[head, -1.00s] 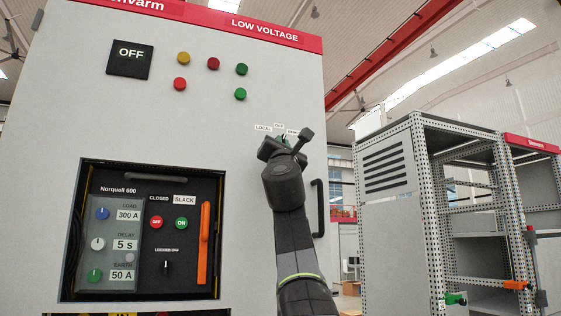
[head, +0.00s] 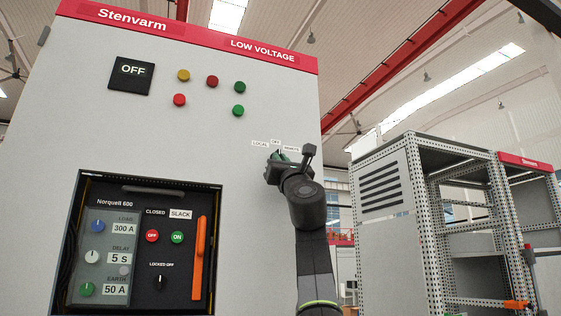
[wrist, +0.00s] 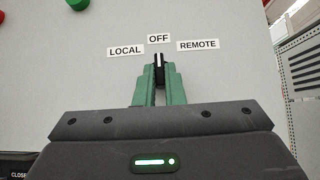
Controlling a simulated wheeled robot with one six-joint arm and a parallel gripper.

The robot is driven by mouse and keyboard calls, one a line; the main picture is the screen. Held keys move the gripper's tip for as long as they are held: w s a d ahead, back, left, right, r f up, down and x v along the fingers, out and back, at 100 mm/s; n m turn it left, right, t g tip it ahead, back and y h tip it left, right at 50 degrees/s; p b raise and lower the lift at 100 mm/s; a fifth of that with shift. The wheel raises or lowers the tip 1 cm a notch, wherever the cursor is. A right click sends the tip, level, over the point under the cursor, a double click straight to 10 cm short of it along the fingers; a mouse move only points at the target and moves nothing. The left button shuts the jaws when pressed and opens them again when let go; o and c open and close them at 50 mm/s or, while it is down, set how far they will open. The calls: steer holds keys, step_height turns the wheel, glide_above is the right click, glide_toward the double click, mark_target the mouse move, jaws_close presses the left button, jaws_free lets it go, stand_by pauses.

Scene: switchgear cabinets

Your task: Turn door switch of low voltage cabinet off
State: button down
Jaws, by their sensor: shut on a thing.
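The low voltage cabinet (head: 240,200) fills the left and middle of the head view. Its door switch (wrist: 158,62) is a small black knob with a white line, below the labels LOCAL (wrist: 125,51), OFF (wrist: 158,38) and REMOTE (wrist: 198,45). The knob stands upright and its line points at OFF. My gripper (wrist: 158,75) has green fingers closed around the knob, one on each side. In the head view my gripper (head: 279,157) is at the cabinet front, just under the labels, and mostly hides the switch.
A black OFF display (head: 131,75) and several coloured lamps are upper left. A breaker panel (head: 145,245) with an orange lever (head: 198,258) is recessed at lower left. An open perforated-frame cabinet (head: 385,195) stands to the right.

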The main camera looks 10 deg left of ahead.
steer(key=c, duration=1.5)
jaws_free()
steer(key=shift+b+v, duration=6.05)
steer(key=shift+v, duration=0.85)
